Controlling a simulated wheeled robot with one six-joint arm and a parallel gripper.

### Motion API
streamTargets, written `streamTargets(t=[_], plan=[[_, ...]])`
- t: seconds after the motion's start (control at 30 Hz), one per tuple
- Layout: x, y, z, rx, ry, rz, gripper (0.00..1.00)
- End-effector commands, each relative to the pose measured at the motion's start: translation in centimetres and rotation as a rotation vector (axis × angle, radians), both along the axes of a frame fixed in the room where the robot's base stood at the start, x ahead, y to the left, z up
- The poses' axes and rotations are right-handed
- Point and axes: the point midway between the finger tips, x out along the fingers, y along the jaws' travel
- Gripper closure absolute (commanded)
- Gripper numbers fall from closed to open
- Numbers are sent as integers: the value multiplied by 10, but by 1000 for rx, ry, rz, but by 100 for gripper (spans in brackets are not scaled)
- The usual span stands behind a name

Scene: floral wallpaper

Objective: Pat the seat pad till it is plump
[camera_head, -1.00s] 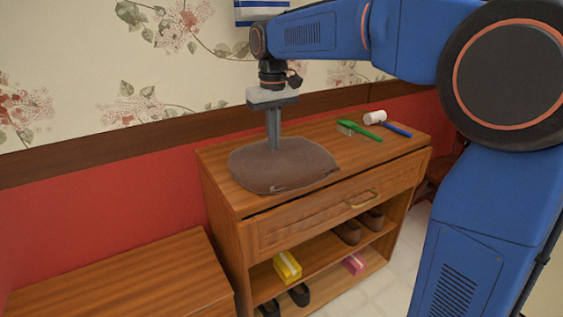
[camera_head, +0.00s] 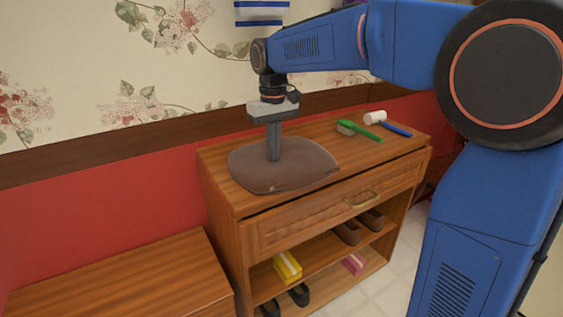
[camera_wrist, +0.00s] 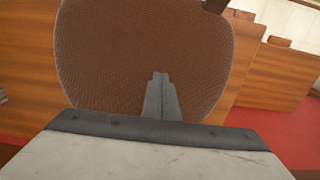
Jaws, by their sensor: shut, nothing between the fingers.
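The brown seat pad (camera_head: 300,168) lies flat on top of the wooden cabinet, near its left end. It also fills much of the wrist view (camera_wrist: 140,50). My gripper (camera_head: 273,158) points straight down over the pad's middle, fingers together and empty. The fingertips (camera_wrist: 160,78) appear at or very close to the pad's surface; whether they press into it I cannot tell. The pad looks fairly full, with a slight crease near its front edge.
A green-handled brush (camera_head: 360,131) and a white-headed mallet (camera_head: 376,118) lie on the cabinet top (camera_head: 400,150) at the right. Shoes and boxes, one yellow (camera_head: 287,267), sit on shelves below. A lower wooden unit (camera_head: 120,280) stands at the left.

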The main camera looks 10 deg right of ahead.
Motion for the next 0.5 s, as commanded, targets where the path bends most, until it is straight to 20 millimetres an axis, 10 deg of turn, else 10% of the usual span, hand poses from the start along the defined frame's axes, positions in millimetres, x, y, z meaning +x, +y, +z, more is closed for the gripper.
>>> streamTargets(t=[0.5], plan=[[0,0,17,0,-1,0,100]])
